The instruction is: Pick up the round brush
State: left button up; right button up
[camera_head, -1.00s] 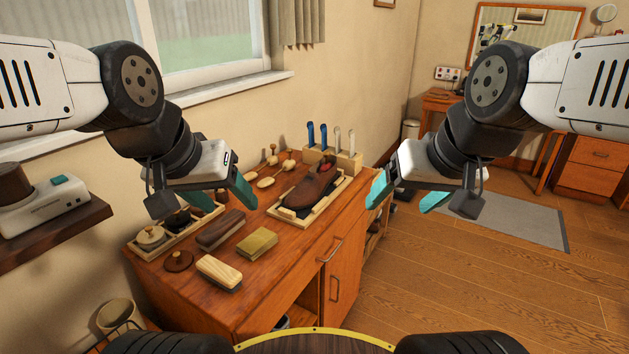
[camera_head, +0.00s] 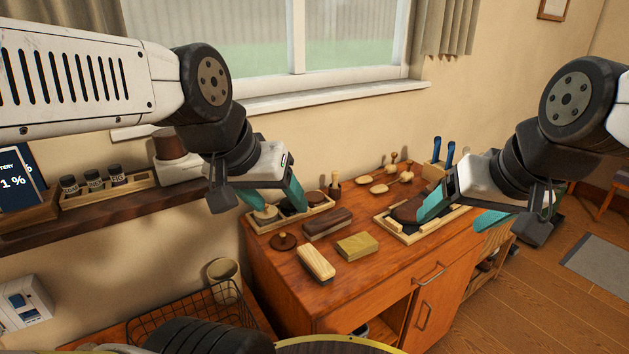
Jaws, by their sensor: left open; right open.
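A small round dark brown piece with a knob on top (camera_head: 283,241), which looks like the round brush, lies at the desk's left front. My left gripper (camera_head: 281,209) is open and empty, above and behind it in the picture, in front of the tray of tins. Its fingers hide part of that tray. My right gripper (camera_head: 450,218) is open and empty, further right, in front of the shoe (camera_head: 407,211), and hides much of it.
Near the round piece are a pale wood brush (camera_head: 316,262), a dark brown brush (camera_head: 327,224) and a yellowish block (camera_head: 357,245). The wooden desk (camera_head: 290,284) has a clear front strip. A wire basket (camera_head: 185,314) and a wall shelf (camera_head: 60,222) are at left.

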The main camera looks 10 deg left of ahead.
aim_at(335, 174)
jog(key=u, duration=0.2)
jog(key=k+u, duration=0.1)
jog(key=k, duration=0.55)
jog(key=i+l+u, duration=0.1)
jog(key=u, duration=1.45)
jog(key=i+l, duration=0.1)
jog(key=l, duration=1.1)
jog(key=i+l, duration=0.1)
jog(key=l, duration=1.1)
jog(key=u, duration=0.05)
